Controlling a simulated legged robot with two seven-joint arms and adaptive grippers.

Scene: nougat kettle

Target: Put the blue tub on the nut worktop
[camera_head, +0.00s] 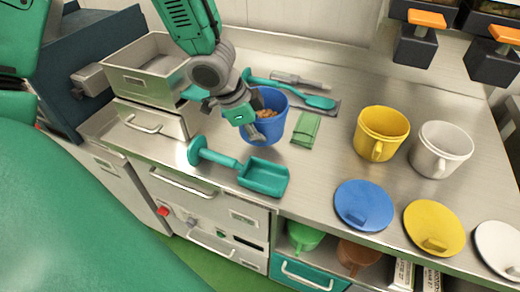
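The blue tub (274,130) stands on the steel worktop (338,165), with brown pieces that look like nuts inside it. My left gripper (251,123) comes down from the top and sits at the tub's left rim, hiding part of that side. Its fingers overlap the rim, and I cannot tell whether they are closed on it. My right gripper is not in view. No label shows which part of the worktop is the nut worktop.
A green scoop (262,176) lies in front of the tub, and another (318,101) behind it. A green packet (306,129) lies close on its right. Yellow (380,128) and white (440,149) tubs stand further right. Blue (364,205), yellow and white lids lie at the front edge.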

